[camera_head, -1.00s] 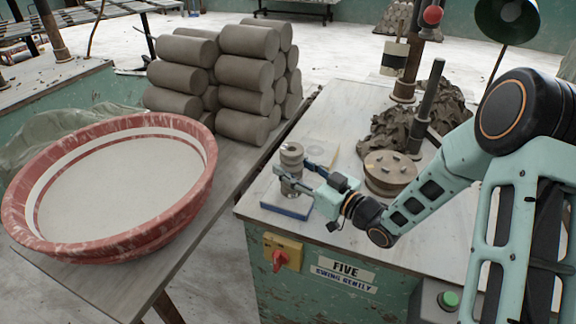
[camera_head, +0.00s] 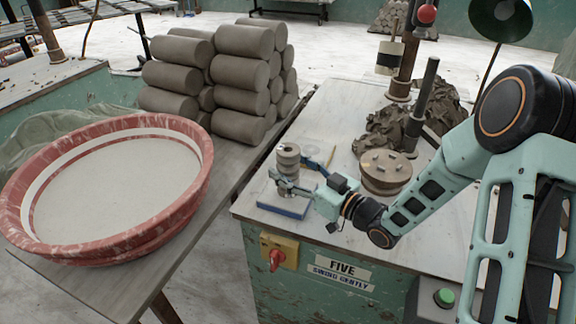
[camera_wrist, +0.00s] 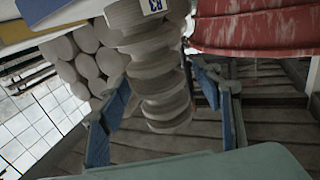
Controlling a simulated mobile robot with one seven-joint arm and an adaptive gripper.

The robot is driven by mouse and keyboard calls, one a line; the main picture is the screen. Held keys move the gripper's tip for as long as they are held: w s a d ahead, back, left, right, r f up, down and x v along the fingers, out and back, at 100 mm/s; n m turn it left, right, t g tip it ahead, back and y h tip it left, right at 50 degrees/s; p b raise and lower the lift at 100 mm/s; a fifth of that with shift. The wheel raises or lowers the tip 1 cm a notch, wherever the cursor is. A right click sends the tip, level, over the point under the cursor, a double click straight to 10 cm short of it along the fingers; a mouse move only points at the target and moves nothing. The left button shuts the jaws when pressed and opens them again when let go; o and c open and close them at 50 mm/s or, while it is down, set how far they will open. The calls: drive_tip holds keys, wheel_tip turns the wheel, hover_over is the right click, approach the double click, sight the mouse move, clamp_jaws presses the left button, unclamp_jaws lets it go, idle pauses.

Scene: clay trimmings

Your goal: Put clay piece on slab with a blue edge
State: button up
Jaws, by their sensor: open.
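The clay piece (camera_head: 288,158) is a grey, ribbed, stacked-looking cylinder. In the head view it stands upright over the slab with a blue edge (camera_head: 296,212), near the bench's left end. My gripper (camera_head: 296,176) is open, with its fingers on either side of the clay piece. In the wrist view the clay piece (camera_wrist: 160,75) lies between the spread blue fingers, and a small white-and-blue label shows on it. Gaps show beside it there. The contact between its base and the slab is partly hidden by the near finger.
A wheel-like disc with pegs (camera_head: 385,170) and a dark clay heap (camera_head: 400,128) are right of the clay piece. A large red basin (camera_head: 195,185) and stacked clay logs (camera_head: 240,68) occupy the left table. A yellow switch box (camera_head: 280,250) is on the bench's front.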

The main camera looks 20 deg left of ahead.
drive_tip(key=v, duration=1.1)
drive_tip(key=shift+w+d, duration=0.1)
